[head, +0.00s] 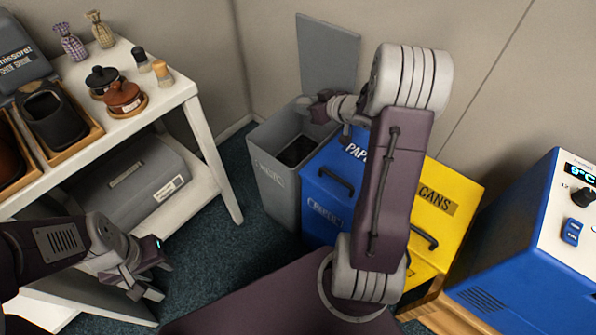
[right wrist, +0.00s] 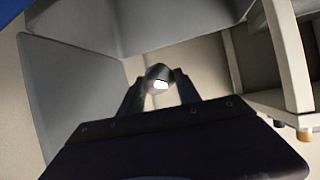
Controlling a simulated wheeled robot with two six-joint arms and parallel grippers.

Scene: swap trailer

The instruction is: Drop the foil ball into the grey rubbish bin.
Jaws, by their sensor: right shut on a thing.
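The grey rubbish bin (head: 272,180) stands in the corner with its lid (head: 328,58) raised. Its dark inside shows from above. My right arm reaches over the blue bin, and my right gripper (head: 312,108) is above the grey bin's back rim. In the right wrist view my right gripper (right wrist: 160,84) is shut on a small round thing, the foil ball (right wrist: 160,76), dark with a bright spot. The ball cannot be made out in the head view. My left gripper (head: 156,279) is open and empty at the lower left, beside the white shelf.
A blue paper bin (head: 322,203) adjoins the grey bin on the right, then a yellow cans bin (head: 437,206). A white shelf unit (head: 190,92) with shoe-care items stands left. A blue machine (head: 530,265) is at right. Carpet is clear before the grey bin.

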